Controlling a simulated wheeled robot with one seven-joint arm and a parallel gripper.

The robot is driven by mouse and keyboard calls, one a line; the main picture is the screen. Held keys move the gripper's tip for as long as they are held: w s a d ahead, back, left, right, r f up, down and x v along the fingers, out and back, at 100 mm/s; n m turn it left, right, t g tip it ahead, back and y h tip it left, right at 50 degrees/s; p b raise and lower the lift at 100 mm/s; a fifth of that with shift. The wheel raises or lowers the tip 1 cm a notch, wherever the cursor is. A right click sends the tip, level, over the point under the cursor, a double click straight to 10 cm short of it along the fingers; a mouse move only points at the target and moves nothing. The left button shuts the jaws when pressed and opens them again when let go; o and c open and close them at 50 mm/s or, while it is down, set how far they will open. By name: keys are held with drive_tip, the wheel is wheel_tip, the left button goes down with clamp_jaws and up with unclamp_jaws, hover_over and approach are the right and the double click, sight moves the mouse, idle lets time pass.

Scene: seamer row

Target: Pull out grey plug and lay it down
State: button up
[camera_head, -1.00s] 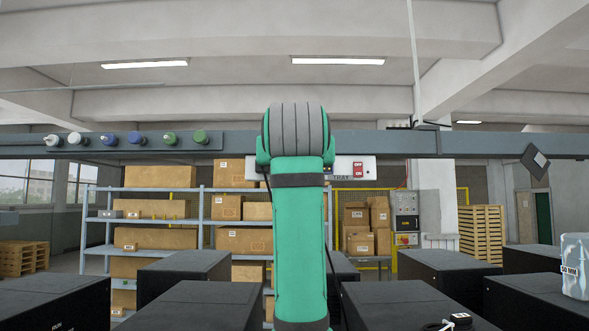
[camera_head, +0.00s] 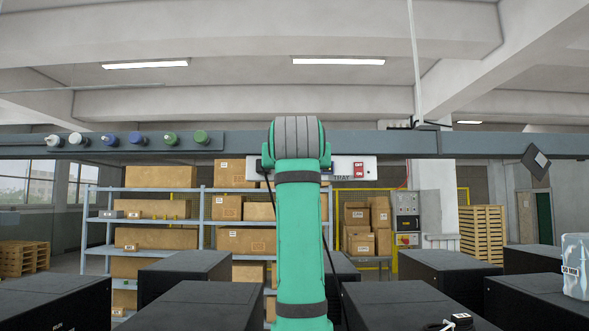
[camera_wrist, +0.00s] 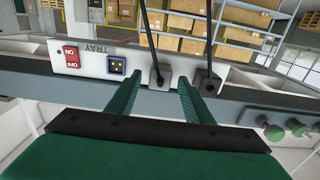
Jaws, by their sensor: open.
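In the wrist view a grey plug (camera_wrist: 160,79) with a black cable sits at a white panel (camera_wrist: 92,64) marked TRAY. My gripper (camera_wrist: 160,78) is open, with one green finger on each side of this plug. I cannot tell whether the fingers touch it.
Left of the plug are a blue socket (camera_wrist: 116,66) and a red ON/OFF switch (camera_wrist: 71,57). Green knobs (camera_wrist: 297,127) are at the right of the rail. Several black boxes (camera_head: 405,300) stand below. A black-and-white item (camera_head: 460,319) lies on one of them.

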drive_tip(key=shift+w, duration=1.5)
drive_tip(key=shift+s, duration=0.15)
clamp_jaws()
drive_tip(key=shift+s, duration=0.15)
